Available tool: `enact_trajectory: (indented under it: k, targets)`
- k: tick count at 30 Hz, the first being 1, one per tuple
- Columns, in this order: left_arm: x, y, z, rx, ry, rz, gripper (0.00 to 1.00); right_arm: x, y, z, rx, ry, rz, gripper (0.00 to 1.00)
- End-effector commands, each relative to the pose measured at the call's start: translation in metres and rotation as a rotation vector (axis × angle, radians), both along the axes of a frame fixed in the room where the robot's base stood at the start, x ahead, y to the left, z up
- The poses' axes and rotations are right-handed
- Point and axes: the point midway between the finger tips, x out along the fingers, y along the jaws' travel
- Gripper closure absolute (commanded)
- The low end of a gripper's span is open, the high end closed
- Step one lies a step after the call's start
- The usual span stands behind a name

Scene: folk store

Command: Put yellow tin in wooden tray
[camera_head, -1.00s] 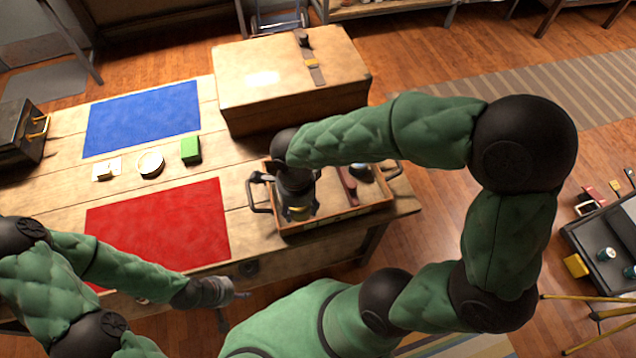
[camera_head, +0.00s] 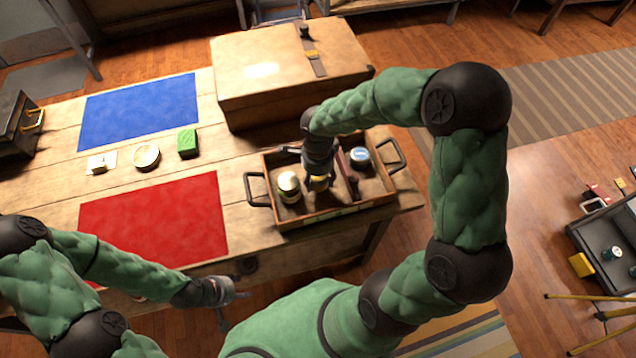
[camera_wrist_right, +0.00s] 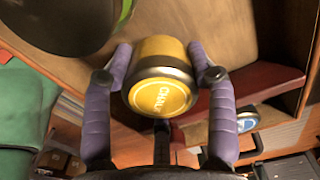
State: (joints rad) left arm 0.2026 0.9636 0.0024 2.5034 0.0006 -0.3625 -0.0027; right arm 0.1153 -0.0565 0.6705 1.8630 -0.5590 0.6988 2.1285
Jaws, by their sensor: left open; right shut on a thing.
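The yellow tin (camera_wrist_right: 160,72), with a dark rim and "CHALK" on its yellow end, is between the purple fingers of my right gripper (camera_wrist_right: 160,56). In the head view the tin (camera_head: 319,184) shows at the tip of my right gripper (camera_head: 319,174). The wooden tray (camera_head: 337,218), with black handles, is at the table's right front. The tin is over or inside its left compartment, left of the reddish divider. I cannot tell whether it touches the tray floor. My left gripper (camera_head: 236,296) is open and empty in front of the table.
A pale-lidded jar (camera_head: 289,186) stands in the tray's left compartment, beside the tin. A blue-lidded tin (camera_head: 360,157) is right of the divider. A wooden chest (camera_head: 270,85) stands behind the tray. A green box (camera_head: 187,143) and red mat (camera_head: 160,218) lie to the left.

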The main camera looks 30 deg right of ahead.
Motion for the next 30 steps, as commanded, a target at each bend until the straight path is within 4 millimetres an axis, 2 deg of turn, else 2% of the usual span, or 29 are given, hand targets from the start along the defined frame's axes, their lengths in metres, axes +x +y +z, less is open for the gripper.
enact_trajectory:
  k: [1, 4, 17, 18, 20, 21, 30]
  targets:
    - [0.000, 0.000, -0.005, 0.000, 0.000, 0.000, 0.46, -0.002, 0.001, -0.012, 0.000, 0.004, 0.001, 0.78]
    - [0.000, 0.000, -0.008, 0.000, 0.000, 0.000, 0.46, -0.002, 0.001, -0.024, 0.001, 0.005, 0.000, 0.78]
    - [0.000, 0.000, -0.012, 0.000, 0.000, 0.000, 0.46, -0.001, 0.001, -0.029, 0.000, 0.002, 0.000, 0.78]
    - [0.000, 0.000, -0.012, 0.000, 0.000, 0.000, 0.46, -0.001, 0.001, -0.029, 0.000, 0.002, 0.000, 0.40]
    - [0.000, 0.000, -0.011, 0.000, 0.000, 0.000, 0.46, -0.001, 0.001, -0.028, 0.000, 0.002, 0.000, 0.23]
    - [0.000, 0.000, -0.011, 0.000, 0.000, 0.000, 0.46, -0.001, 0.001, -0.028, 0.000, 0.002, 0.000, 0.19]
    - [0.000, 0.000, -0.011, 0.000, 0.000, 0.000, 0.46, -0.001, 0.001, -0.028, 0.000, 0.002, 0.001, 0.19]
